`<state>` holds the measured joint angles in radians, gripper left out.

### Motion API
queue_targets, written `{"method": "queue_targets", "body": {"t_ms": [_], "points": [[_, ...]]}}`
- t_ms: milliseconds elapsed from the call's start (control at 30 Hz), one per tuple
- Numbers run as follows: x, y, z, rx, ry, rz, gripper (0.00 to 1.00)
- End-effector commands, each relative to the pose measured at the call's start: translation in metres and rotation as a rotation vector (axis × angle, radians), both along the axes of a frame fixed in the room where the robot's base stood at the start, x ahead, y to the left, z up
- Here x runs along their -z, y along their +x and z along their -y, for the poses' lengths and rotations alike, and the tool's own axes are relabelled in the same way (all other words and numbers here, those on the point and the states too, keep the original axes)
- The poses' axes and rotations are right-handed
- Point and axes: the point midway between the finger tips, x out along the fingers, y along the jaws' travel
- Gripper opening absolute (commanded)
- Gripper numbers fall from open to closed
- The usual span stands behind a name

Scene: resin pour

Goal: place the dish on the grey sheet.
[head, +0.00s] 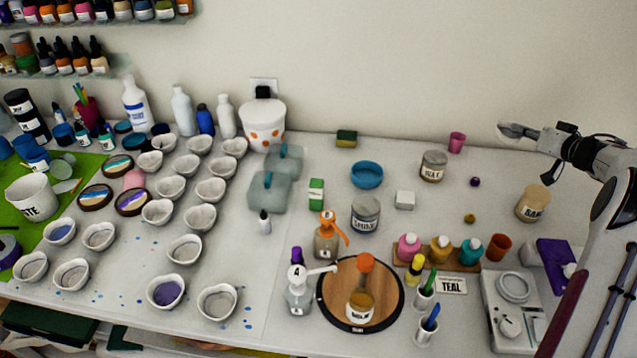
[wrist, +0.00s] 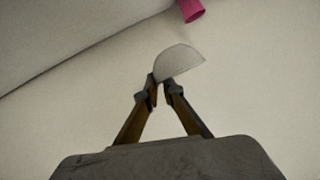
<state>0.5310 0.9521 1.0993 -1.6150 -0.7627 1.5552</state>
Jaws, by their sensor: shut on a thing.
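My gripper (head: 533,134) is at the upper right in the head view, raised in front of the wall above the back of the table. It is shut on the dish (head: 512,130), a small, pale, shallow one held by its edge. In the wrist view the fingertips (wrist: 161,88) pinch the rim of the dish (wrist: 182,62), which shows as a whitish half-round. What is in the dish cannot be seen. A pale grey sheet (head: 235,265) seems to lie under the rows of white cups on the left half of the table; its edges are faint.
Several white cups (head: 217,300) stand in rows on the left. A round wooden board (head: 390,312) is at the front. A pink cup (head: 457,142) stands near my gripper.

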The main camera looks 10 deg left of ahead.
Motion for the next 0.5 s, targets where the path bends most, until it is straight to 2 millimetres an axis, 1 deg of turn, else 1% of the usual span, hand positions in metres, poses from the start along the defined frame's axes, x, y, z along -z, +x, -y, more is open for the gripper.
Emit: {"method": "queue_targets", "body": {"t_ms": [33, 300, 467, 500], "points": [[-0.003, 0.006, -0.019, -0.023, -0.001, 0.003, 0.0], [-0.011, 0.026, -0.109, -0.131, -0.004, 0.009, 0.0], [-0.015, 0.032, -0.163, -0.195, -0.003, 0.009, 0.0], [-0.015, 0.033, -0.177, -0.211, -0.002, 0.01, 0.0]]}}
